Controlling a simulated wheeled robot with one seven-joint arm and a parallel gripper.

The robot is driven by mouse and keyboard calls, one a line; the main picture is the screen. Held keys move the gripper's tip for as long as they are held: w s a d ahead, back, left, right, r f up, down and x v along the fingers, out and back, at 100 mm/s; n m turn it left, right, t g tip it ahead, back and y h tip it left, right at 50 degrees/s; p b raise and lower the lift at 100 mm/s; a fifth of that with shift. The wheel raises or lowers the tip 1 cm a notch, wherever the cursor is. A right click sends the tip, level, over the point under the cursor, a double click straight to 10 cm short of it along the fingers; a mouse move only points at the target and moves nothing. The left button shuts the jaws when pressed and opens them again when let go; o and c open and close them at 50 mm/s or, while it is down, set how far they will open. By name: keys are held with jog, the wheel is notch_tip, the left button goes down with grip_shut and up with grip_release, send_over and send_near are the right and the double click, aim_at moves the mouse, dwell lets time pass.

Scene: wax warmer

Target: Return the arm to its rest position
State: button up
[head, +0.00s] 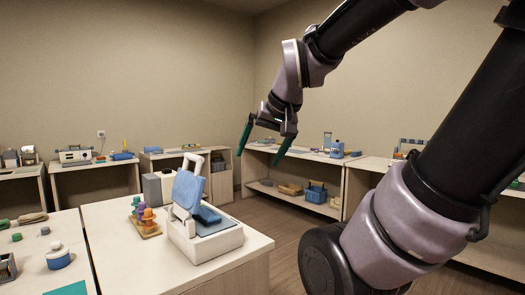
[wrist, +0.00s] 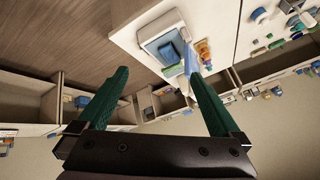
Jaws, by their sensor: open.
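My gripper (head: 264,142) is raised in the air in the middle of the head view, its green fingers spread apart and pointing down. Nothing is between the fingers. In the wrist view my gripper (wrist: 158,100) also shows open and empty. The wax warmer (head: 204,236) stands on the near table, to the left of and below the gripper, and well apart from it. The warmer also shows in the wrist view (wrist: 150,30).
A wooden tray with coloured pegs (head: 147,230) sits beside the warmer on the near table (head: 120,262). Shelves (head: 300,200) with several objects line the back walls. Open floor lies right of the table.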

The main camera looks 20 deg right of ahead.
jog(key=s, duration=0.3)
jog(key=shift+a+r+y, duration=0.3)
jog(key=shift+a+r, duration=0.1)
